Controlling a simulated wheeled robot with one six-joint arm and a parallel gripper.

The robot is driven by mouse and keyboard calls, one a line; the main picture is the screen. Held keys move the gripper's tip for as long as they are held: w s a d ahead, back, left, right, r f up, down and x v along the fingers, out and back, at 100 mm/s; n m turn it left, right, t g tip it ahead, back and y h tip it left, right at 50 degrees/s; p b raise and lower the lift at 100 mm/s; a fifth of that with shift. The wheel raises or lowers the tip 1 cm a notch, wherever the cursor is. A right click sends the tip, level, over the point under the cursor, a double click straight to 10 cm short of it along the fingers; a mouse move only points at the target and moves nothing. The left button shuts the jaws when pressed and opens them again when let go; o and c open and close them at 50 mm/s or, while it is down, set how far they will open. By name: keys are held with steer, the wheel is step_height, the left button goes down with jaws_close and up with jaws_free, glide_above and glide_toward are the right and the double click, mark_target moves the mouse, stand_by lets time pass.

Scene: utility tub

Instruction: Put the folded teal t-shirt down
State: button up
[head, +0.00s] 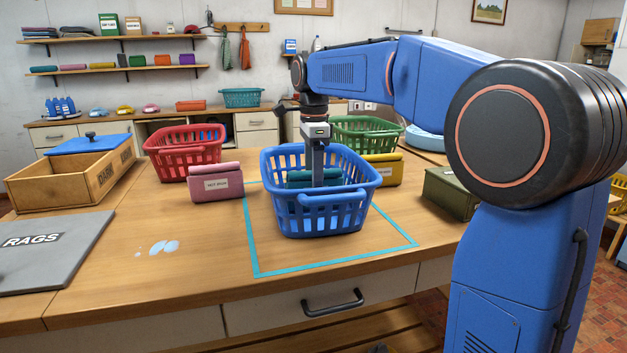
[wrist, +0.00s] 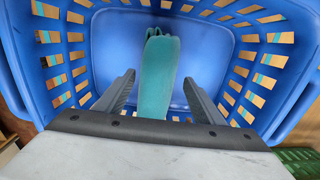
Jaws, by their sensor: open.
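The folded teal t-shirt (wrist: 157,75) lies inside the blue basket (wrist: 290,65), against the bottom as far as the wrist view shows. In the head view the t-shirt (head: 300,180) shows partly above and through the basket's slatted wall. The blue basket (head: 318,222) stands upright on the table within a teal taped outline. My gripper (wrist: 157,95) reaches down into the basket from above. Its two fingers are apart, one on each side of the t-shirt, with gaps between fingers and cloth. In the head view the fingertips are hidden by the basket.
A pink folded bundle (head: 216,184) stands left of the basket, a yellow one (head: 383,170) behind right. A red basket (head: 184,152), green basket (head: 366,135), green box (head: 450,193) and wooden crate (head: 75,178) surround it.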

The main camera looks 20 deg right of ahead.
step_height(320, 180, up, 12)
steer(key=shift+r, duration=0.25)
stand_by(0.5)
